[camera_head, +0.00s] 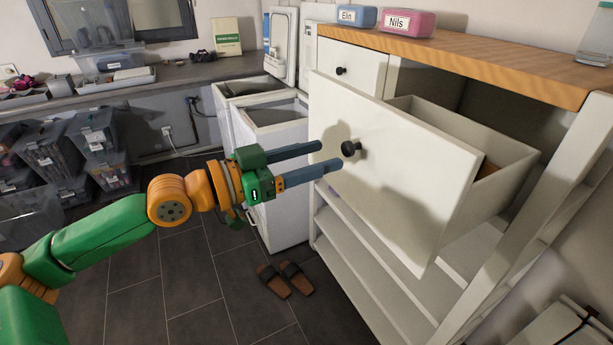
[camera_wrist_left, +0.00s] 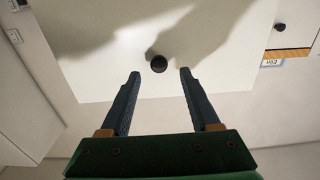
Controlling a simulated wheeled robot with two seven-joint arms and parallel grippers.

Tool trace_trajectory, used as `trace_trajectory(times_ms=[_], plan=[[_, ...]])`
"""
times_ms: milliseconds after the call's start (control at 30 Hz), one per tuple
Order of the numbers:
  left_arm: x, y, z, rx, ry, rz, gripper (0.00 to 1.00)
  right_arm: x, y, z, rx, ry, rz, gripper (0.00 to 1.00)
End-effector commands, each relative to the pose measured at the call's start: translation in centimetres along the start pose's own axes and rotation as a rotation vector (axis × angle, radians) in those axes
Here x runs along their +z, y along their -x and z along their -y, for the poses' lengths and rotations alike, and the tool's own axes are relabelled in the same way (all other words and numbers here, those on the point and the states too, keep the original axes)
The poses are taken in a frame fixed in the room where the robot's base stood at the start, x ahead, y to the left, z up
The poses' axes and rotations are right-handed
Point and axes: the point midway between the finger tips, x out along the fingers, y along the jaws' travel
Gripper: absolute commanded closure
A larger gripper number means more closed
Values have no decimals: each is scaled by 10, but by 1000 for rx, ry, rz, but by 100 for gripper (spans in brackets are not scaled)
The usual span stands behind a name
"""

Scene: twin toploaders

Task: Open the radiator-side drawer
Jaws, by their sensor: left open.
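A white drawer (camera_head: 393,165) stands pulled far out of the wooden-topped cabinet, and its inside shows. Its round black knob (camera_head: 350,148) is on the front panel; it also shows in the left wrist view (camera_wrist_left: 159,63). My left gripper (camera_head: 332,156) is open, its two blue fingers pointing at the knob. In the left wrist view the knob lies just beyond and between the fingertips (camera_wrist_left: 160,73), and the fingers look apart from it. A second drawer (camera_head: 347,66), shut, with a black knob, sits to the left in the cabinet. My right gripper does not show. No radiator is recognizable.
A blue box (camera_head: 356,16) and a pink box (camera_head: 408,23) stand on the cabinet's wooden top (camera_head: 500,60). Two open white toploaders (camera_head: 275,150) stand to the left of the cabinet. Brown sandals (camera_head: 287,279) lie on the dark tiled floor below my left gripper.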

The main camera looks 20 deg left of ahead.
Motion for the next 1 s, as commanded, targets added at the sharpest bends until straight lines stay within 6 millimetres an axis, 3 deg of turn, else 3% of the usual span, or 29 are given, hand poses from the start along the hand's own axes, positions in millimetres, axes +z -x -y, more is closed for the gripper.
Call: trace_trajectory(times_ms=[33,100,233,500,833,867,933,1000], plan=[[17,6,0,-3,-9,7,37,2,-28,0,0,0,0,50],[18,12,4,-10,-7,3,37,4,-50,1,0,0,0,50],[12,21,3,-8,-5,3,37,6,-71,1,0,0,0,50],[0,27,-1,2,-2,0,37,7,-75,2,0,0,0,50],[1,26,2,-4,1,-1,37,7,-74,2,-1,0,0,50],[2,26,7,-15,7,-5,37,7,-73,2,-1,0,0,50],[11,25,39,-83,34,-23,37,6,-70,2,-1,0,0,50],[40,26,91,-207,77,-25,37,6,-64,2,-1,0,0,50]])
